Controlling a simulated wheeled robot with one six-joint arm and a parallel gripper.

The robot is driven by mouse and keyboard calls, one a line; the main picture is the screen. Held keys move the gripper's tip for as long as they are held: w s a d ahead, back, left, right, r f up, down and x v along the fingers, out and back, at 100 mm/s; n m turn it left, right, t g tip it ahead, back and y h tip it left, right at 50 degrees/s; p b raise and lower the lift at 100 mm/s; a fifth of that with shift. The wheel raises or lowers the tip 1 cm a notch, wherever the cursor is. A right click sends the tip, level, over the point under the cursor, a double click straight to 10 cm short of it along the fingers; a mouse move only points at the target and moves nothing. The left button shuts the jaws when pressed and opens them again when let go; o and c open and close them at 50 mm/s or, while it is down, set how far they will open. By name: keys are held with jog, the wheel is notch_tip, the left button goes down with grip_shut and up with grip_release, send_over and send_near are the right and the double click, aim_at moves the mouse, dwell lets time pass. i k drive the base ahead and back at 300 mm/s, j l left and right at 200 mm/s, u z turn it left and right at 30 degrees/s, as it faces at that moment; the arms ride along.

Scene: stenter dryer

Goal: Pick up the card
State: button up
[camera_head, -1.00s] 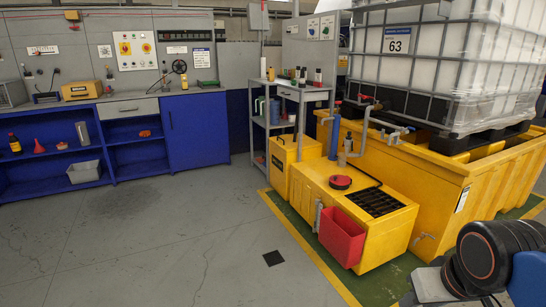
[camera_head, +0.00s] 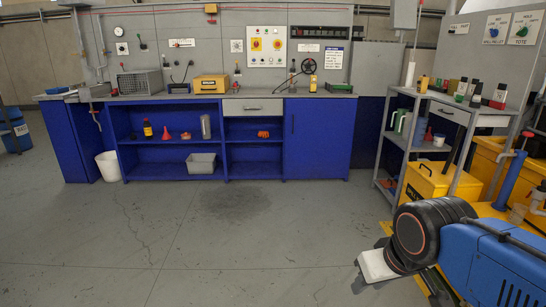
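I cannot make out a loose card in this view. Several flat labels and placards are fixed to the grey wall panel (camera_head: 210,60) above the blue workbench (camera_head: 315,140), but none can be told as the card. Part of my own arm, blue with black rounded joints, fills the lower right corner. My gripper's fingers do not show, so its opening and anything in it are hidden.
A yellow case (camera_head: 211,84) and a wire basket (camera_head: 140,83) stand on the bench. A grey shelf trolley (camera_head: 484,118) with bottles stands at right, beside a yellow container (camera_head: 430,183). A white bucket (camera_head: 108,166) stands at left. The middle floor is clear.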

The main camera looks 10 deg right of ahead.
aim_at(500, 94)
jog(key=i+z, duration=0.7)
jog(key=i, duration=0.15)
jog(key=i+j+z, duration=0.2)
jog(key=i+z, duration=0.9)
jog(key=i, duration=0.05)
